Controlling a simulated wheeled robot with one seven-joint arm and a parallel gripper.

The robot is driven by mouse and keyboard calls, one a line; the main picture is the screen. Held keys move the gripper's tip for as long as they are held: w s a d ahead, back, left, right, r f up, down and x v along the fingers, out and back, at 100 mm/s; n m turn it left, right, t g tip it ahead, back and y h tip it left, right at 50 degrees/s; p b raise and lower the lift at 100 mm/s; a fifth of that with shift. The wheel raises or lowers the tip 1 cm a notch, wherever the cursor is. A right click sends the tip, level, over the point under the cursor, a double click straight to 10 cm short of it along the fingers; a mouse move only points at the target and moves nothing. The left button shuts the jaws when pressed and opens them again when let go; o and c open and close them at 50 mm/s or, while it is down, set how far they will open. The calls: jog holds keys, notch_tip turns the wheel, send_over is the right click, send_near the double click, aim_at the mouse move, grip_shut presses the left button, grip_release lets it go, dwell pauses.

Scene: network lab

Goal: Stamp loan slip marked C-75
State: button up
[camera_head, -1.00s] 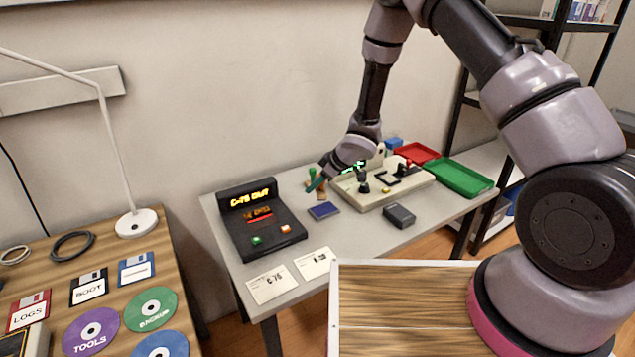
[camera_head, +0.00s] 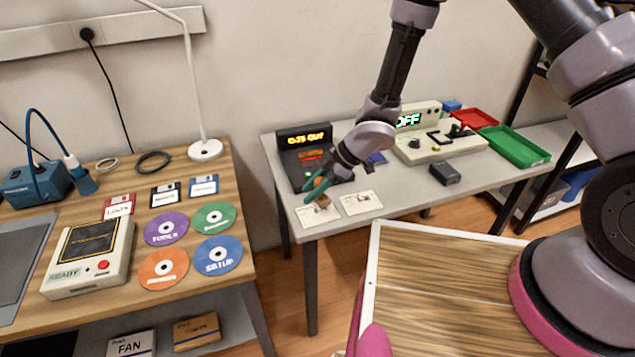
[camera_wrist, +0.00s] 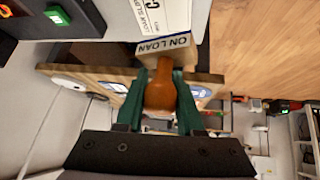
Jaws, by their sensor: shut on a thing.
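My gripper (camera_head: 318,188) is shut on a stamp with an orange-brown wooden handle (camera_wrist: 162,88). In the head view the stamp (camera_head: 323,200) is over the left of two white slips (camera_head: 308,219), at the table's front left. That slip read C-75 in the earlier head view; my gripper now partly covers it. A loan slip (camera_wrist: 152,14) shows just beyond the block in the wrist view. I cannot tell whether the stamp touches it. The other slip (camera_head: 361,202) lies to the right.
A black terminal (camera_head: 305,150) displaying "C-75 OUT" stands behind the slips. A blue pad (camera_head: 377,158), a dark box (camera_head: 445,174), a beige device (camera_head: 440,148) reading "OFF", and red (camera_head: 474,119) and green trays (camera_head: 515,146) are to the right. A wooden table (camera_head: 205,285) is left.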

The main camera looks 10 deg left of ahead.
jog(key=shift+f, duration=2.8)
jog(key=shift+f, duration=0.55)
jog(key=shift+r, duration=0.1)
notch_tip(320, 180, up, 7)
dwell(0.6)
jog(key=shift+w, duration=0.1)
dwell(0.5)
